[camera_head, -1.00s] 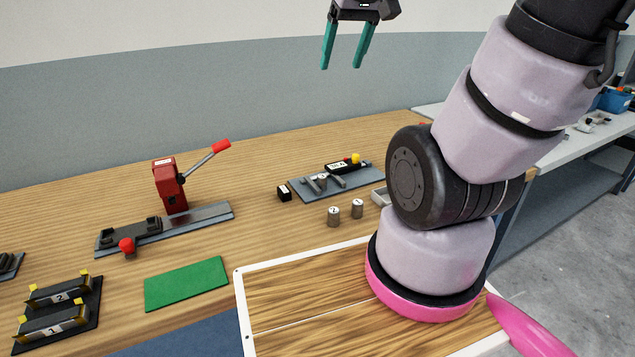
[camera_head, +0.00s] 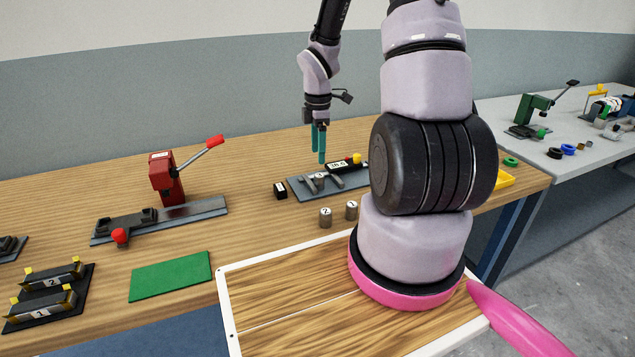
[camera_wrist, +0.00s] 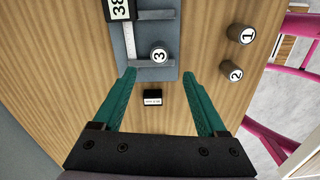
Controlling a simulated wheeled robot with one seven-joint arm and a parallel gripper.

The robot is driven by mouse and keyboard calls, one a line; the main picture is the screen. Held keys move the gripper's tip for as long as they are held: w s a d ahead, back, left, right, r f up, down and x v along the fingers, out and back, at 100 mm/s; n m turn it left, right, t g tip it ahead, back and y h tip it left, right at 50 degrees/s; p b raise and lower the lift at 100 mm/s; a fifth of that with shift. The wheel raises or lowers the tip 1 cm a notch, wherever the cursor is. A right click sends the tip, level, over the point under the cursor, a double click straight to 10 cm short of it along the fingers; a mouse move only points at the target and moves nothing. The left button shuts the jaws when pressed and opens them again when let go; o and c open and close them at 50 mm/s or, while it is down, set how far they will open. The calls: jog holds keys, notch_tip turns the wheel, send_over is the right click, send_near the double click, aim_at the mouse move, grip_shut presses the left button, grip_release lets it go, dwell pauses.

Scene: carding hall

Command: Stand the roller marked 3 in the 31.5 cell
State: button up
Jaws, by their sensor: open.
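The grey metal roller marked 3 (camera_wrist: 159,55) stands on a grey measuring plate (camera_wrist: 158,73), beside its jaw; it also shows in the head view (camera_head: 319,178). The plate's black display (camera_wrist: 119,8) starts with 38. My gripper (camera_head: 318,158) has teal fingers, is open and empty, and hangs just above the plate's near-left part; in the wrist view its fingers (camera_wrist: 158,80) point toward the roller, which lies ahead between the tips. Rollers marked 2 (camera_head: 325,218) and 1 (camera_head: 351,210) stand on the bench. I cannot make out a 31.5 cell.
A small black block (camera_wrist: 152,97) with an unreadable label lies near the plate. A red lever press (camera_head: 167,180), a green mat (camera_head: 170,277) and black holders (camera_head: 50,295) stand to the left. My arm hides part of the bench right of the plate.

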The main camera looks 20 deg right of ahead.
aim_at(319, 175)
jog(key=f, duration=0.9)
jog(key=shift+d+f, duration=0.25)
jog(key=shift+w, duration=0.1)
grip_shut()
